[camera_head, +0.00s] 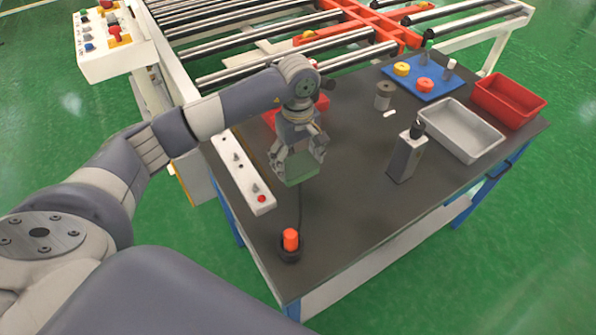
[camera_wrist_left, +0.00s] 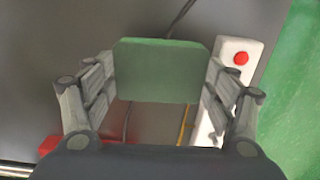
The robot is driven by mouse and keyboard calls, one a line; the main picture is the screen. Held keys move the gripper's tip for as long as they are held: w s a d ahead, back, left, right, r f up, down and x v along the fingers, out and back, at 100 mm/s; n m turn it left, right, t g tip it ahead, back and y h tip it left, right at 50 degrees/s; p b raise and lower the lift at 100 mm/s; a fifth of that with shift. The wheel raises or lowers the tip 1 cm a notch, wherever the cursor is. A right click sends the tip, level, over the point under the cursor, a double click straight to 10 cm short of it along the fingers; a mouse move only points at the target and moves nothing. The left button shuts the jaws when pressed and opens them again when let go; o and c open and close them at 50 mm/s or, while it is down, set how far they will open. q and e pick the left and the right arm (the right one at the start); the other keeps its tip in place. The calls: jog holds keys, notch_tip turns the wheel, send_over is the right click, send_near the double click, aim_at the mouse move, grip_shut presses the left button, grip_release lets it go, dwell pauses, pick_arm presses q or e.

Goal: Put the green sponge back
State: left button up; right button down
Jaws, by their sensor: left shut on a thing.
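The green sponge (camera_head: 301,170) is a flat green block in the head view, held between the fingertips of my left gripper (camera_head: 299,158) above the dark tabletop. In the left wrist view the sponge (camera_wrist_left: 160,72) shows face-on between both fingers of my left gripper (camera_wrist_left: 160,85). The gripper is shut on it. How far the sponge is above the table is hard to tell. A red tray (camera_head: 270,119) lies partly hidden behind the gripper and arm. My right gripper is not in view.
A white switch box (camera_head: 262,199) with a red button is left of the sponge. A red-topped item (camera_head: 290,240) stands in front. The centre-front table is clear.

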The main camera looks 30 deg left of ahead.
aim_at(297, 173)
pick_arm(q)
jog(key=shift+f, duration=0.85)
notch_tip(297, 173, down, 4)
jog(key=shift+r+p, duration=0.2)
jog(key=shift+p, duration=0.3)
jog(key=shift+f+b, duration=0.25)
jog(key=shift+b, duration=0.1)
jog(key=o, duration=1)
jog(key=shift+a+r, duration=0.1)
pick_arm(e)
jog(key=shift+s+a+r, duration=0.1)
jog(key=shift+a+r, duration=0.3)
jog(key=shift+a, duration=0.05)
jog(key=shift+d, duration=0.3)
